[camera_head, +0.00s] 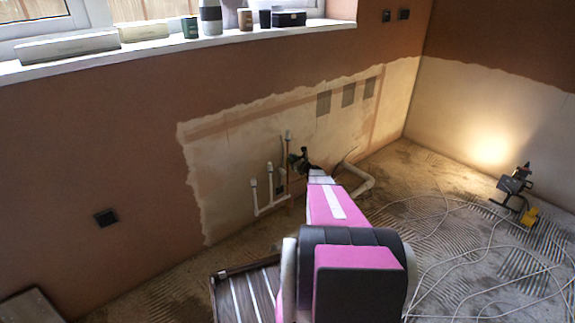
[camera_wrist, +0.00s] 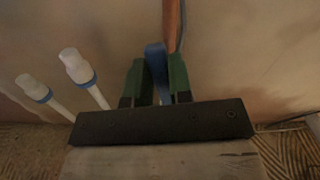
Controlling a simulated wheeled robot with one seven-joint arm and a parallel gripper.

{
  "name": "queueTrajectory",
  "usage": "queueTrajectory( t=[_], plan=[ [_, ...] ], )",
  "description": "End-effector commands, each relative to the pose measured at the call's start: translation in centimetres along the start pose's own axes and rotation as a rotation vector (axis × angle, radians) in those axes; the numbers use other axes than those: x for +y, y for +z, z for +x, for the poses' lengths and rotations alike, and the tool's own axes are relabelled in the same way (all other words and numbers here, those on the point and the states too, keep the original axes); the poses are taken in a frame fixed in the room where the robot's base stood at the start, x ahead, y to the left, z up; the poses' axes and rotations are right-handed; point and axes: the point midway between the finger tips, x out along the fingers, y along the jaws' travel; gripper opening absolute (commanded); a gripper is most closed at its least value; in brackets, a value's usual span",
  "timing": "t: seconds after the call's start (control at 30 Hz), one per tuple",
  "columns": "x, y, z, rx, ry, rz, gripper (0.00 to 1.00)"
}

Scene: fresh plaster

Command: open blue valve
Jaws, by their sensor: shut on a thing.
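The blue valve handle (camera_wrist: 155,62) shows in the wrist view as an upright blue strip in front of a copper pipe (camera_wrist: 173,22). My gripper (camera_wrist: 157,80) has its two green fingers on either side of the strip, shut on it. In the head view my gripper (camera_head: 298,158) is at the low pipework by the wall. There the arm and gripper hide the valve, so its angle is hard to tell.
Two white capped pipes (camera_wrist: 77,66) rise left of my gripper. A white drain pipe (camera_head: 362,178) bends out at the right. A dark slatted item (camera_head: 250,290) lies near my arm. A work lamp (camera_head: 516,188) and loose cables cover the right floor.

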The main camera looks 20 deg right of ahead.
Motion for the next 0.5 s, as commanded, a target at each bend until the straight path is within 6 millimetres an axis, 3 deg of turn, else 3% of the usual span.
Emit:
queueTrajectory(
  t=[0.23,0.5],
  plan=[
    [0.0,0.0,0.0,0.001,0.000,0.008,0.03],
    [-1.0,-0.1,0.0,-0.001,0.002,0.188,0.03]
  ],
)
